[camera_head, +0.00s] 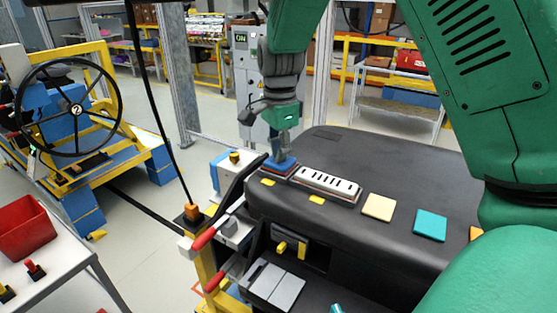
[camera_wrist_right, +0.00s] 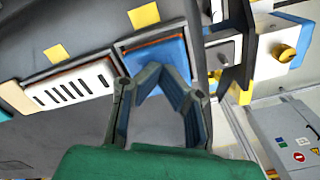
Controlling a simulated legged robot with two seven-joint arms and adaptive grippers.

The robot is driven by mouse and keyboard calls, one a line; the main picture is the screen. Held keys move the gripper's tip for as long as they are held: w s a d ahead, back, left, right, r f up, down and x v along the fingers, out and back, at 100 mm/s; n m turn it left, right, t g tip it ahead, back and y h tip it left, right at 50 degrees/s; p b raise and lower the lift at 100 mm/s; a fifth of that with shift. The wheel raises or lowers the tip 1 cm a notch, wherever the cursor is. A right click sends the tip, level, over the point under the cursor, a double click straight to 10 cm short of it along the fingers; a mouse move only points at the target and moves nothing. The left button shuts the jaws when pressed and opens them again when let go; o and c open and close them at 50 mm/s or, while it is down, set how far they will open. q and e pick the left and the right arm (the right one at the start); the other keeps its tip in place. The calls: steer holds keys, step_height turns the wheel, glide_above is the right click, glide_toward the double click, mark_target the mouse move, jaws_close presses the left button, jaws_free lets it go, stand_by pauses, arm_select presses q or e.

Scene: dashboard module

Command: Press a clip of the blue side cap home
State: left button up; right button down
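The blue side cap (camera_head: 272,167) sits at the left end of the dark dashboard, beside the white slotted vent panel (camera_head: 327,184). In the right wrist view the cap (camera_wrist_right: 173,54) shows beyond my fingertips, with a reddish-brown edge along its upper side. My right gripper (camera_head: 281,157) points down onto the cap from above. In the right wrist view its two fingers (camera_wrist_right: 157,70) lean together and look shut at the tips, with nothing visible between them. The tips appear at or just over the cap; contact is unclear. The clips cannot be made out. My left gripper is out of view.
Yellow tabs (camera_head: 317,199) line the dashboard's front edge. Cream (camera_head: 378,207) and teal (camera_head: 430,225) squares lie on its top. A post with red-handled levers (camera_head: 204,238) stands close by the cap's left. A steering wheel rig (camera_head: 68,108) is farther left.

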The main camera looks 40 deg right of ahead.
steer(key=shift+f+p, duration=0.45)
steer(key=shift+p, duration=0.25)
stand_by(3.0)
steer(key=shift+r, duration=0.1)
steer(key=shift+r, duration=4)
steer(key=shift+f, duration=0.1)
